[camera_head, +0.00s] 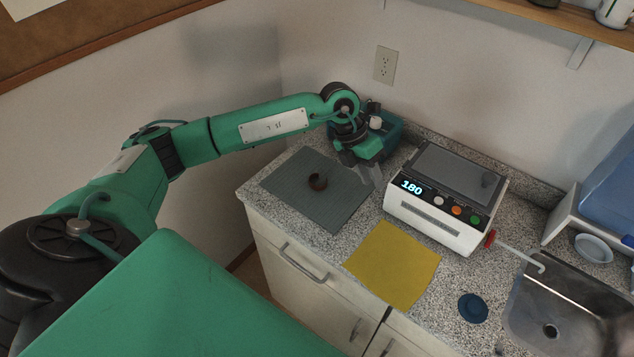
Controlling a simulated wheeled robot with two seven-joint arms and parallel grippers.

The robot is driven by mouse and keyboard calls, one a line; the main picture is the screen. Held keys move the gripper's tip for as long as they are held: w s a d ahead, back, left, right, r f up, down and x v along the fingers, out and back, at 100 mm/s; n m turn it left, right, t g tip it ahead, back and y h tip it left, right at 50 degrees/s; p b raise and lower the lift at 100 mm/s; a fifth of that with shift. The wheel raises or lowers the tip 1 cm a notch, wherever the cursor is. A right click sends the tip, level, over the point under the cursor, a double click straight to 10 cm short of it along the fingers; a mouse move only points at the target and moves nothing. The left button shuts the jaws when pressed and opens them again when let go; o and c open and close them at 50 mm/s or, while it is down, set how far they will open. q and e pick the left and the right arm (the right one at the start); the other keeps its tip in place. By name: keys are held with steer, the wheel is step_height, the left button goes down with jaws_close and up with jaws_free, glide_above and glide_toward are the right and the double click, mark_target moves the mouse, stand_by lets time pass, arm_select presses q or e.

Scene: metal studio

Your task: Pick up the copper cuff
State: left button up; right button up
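The copper cuff (318,181) is a small dark brown curved ring. It rests on the grey-green mat (322,209) on the speckled counter. My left gripper (361,168) is above the mat's far right part, to the right of the cuff and apart from it. Its two grey fingers point down and are spread, with nothing seen between them. My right gripper is not in the head view.
A white device (438,222) with a 180 display stands right of the mat. A yellow cloth (393,264) lies in front of it. A teal bin (392,136) is behind my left gripper. A sink (575,312) and blue disc (473,308) are at right.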

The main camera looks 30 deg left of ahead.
arm_select(q)
steer(key=w+a+r+n+y, duration=0.15)
steer(key=a+y, duration=0.35)
steer(key=a, duration=0.8)
steer(key=shift+y, duration=0.3)
steer(key=f+p, duration=0.1)
steer(key=f, duration=0.1)
steer(key=f+p, duration=0.1)
steer(key=f, duration=0.4)
steer(key=shift+a+f+p, duration=0.25)
steer(key=shift+p, duration=0.15)
steer(key=shift+d+f+p, duration=0.1)
steer(key=shift+f+p, duration=0.35)
steer(key=shift+p, duration=0.05)
step_height(320, 180, down, 3)
steer(key=shift+f+p, duration=0.1)
steer(key=shift+p, duration=0.9)
steer(key=shift+f, duration=0.7)
jaws_close()
